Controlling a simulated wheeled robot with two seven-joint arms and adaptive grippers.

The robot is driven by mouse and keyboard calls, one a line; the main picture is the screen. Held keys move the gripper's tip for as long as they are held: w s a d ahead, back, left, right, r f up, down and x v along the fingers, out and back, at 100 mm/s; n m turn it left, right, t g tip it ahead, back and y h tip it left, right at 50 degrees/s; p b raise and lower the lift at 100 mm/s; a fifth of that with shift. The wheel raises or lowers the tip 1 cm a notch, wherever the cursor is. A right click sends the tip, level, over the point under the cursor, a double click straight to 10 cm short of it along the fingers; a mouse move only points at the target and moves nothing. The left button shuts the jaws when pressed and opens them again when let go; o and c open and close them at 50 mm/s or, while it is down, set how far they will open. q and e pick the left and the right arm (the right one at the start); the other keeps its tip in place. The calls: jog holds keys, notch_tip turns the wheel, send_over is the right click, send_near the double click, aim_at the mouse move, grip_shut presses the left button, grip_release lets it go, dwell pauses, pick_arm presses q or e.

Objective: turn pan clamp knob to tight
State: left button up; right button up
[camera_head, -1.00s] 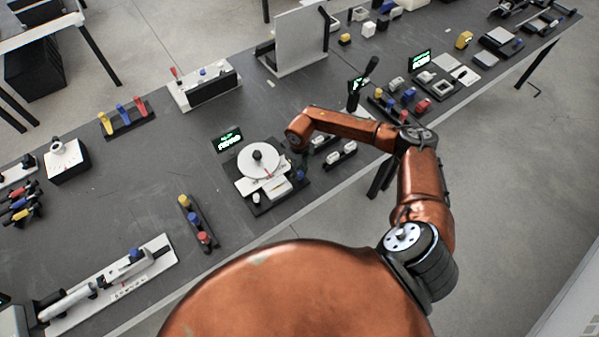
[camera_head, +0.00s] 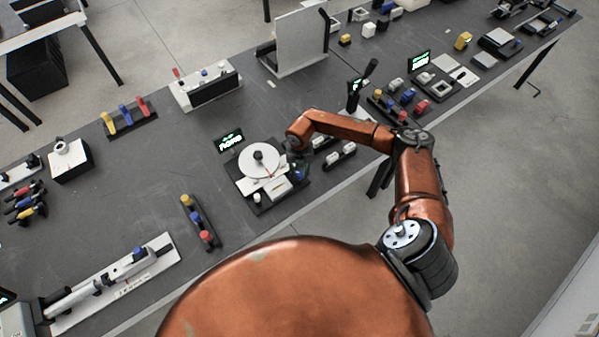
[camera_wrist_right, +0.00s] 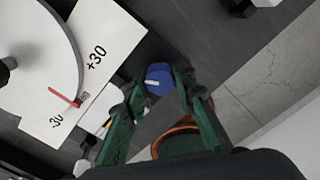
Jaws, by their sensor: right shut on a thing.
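The pan unit has a round white disc (camera_head: 259,160) with a black centre knob, over a white plate marked -30 and +30 (camera_wrist_right: 97,58). A red line (camera_wrist_right: 62,96) on the disc lies between the two marks. The blue clamp knob (camera_wrist_right: 159,79) with a pale line on its top stands beside the plate. My right gripper (camera_wrist_right: 160,86) has its green fingers on either side of this knob and is shut on it. In the head view my right gripper (camera_head: 298,166) is small and mostly hidden by its wrist. My left gripper is not in view.
A small display (camera_head: 229,141) with green writing stands behind the pan unit. A rack with white knobs (camera_head: 341,154) lies right of my wrist. A rack of coloured knobs (camera_head: 198,222) lies to the front left. The dark table's front edge is near.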

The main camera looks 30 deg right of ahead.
aim_at(300, 173)
dwell(0.3)
jog(key=o, duration=1.2)
jog(key=shift+c, duration=0.2)
notch_tip(300, 173, up, 12)
